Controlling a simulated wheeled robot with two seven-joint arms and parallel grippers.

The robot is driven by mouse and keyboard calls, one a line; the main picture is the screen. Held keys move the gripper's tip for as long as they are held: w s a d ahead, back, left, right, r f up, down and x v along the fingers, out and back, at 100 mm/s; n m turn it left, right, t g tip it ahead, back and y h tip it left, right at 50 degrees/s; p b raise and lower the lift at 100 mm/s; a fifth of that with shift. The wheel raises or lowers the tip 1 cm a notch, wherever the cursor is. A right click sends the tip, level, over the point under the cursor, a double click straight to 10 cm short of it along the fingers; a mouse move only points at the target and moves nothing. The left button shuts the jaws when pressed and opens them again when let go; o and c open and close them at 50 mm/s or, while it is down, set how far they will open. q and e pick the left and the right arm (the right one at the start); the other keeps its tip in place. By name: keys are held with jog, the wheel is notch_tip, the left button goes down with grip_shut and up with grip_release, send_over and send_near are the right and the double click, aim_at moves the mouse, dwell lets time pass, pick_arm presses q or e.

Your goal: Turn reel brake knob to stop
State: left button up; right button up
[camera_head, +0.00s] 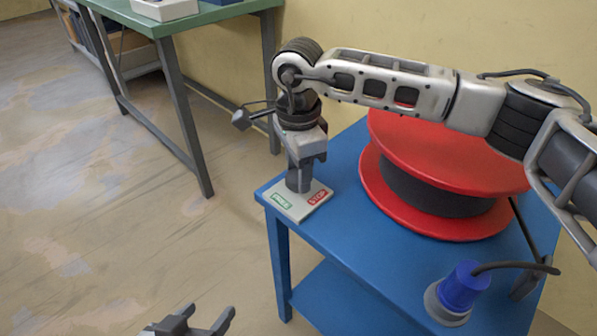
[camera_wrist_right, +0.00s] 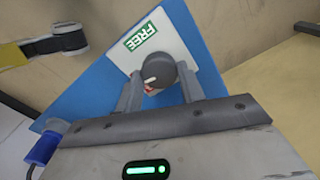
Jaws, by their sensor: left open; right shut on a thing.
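The brake knob (camera_head: 299,181) is a dark grey upright cylinder on a white plate (camera_head: 297,211) at the near left corner of the blue cart. The plate has a green FREE label (camera_head: 281,201) and a red STOP label (camera_head: 318,197). My right gripper (camera_head: 303,165) reaches down from above and is shut on the knob. In the right wrist view the knob (camera_wrist_right: 166,70) sits between the two fingers. Its white mark (camera_wrist_right: 150,81) lies beside a sliver of red, with the rest of STOP hidden. My left gripper (camera_head: 195,325) is open and empty, low in the head view.
A red cable reel (camera_head: 440,155) stands on the blue cart (camera_head: 350,235), right of the knob and under my right arm. A blue plug (camera_head: 462,287) on a dark cable is near the front. A green table (camera_head: 210,15) stands at the back left. Floor at left is clear.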

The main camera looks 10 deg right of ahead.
jog(key=shift+n, duration=0.5)
pick_arm(q)
jog(key=shift+s+d, duration=0.2)
jog(key=shift+s, duration=0.05)
jog(key=shift+r, duration=0.1)
pick_arm(e)
jog(key=shift+n, duration=0.4)
pick_arm(q)
jog(key=shift+a, duration=0.1)
pick_arm(e)
jog(key=shift+r, duration=0.1)
pick_arm(q)
jog(key=shift+w, duration=0.15)
pick_arm(e)
jog(key=o, duration=1)
jog(key=shift+c, duration=0.2)
pick_arm(q)
jog(key=shift+s+a+g+p, duration=0.3)
jog(key=shift+s+a+p, duration=0.15)
jog(key=shift+p, duration=0.75)
pick_arm(e)
notch_tip(320, 180, up, 16)
